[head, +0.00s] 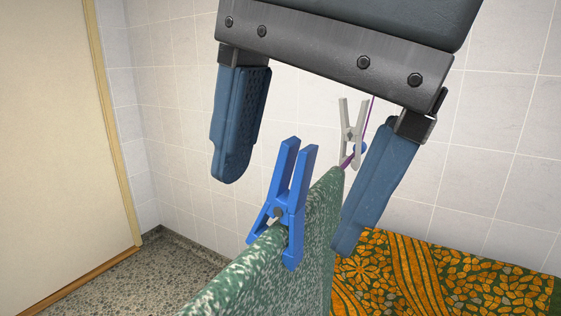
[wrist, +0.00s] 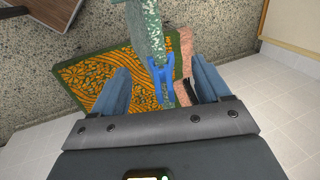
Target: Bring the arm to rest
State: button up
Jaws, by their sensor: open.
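My gripper (head: 285,213) is open, with its two blue fingers spread apart in the head view. A blue clothespin (head: 288,205) is clipped on the top edge of a green speckled towel (head: 280,270). The clothespin stands between and below my fingers, and no finger visibly holds it. In the wrist view my gripper (wrist: 160,88) is also open, with the blue clothespin (wrist: 161,82) and the hanging towel (wrist: 145,30) between its fingers.
A grey clothespin (head: 352,135) sits on a purple line (head: 370,112) behind the towel. An orange patterned cloth (head: 420,280) lies at lower right. A door (head: 55,130) stands at left. A pinkish thing (wrist: 207,75) shows by my right finger in the wrist view.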

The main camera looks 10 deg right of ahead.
jog(key=shift+r, duration=0.1)
notch_tip(320, 180, up, 8)
jog(key=p, duration=0.7)
dwell(0.3)
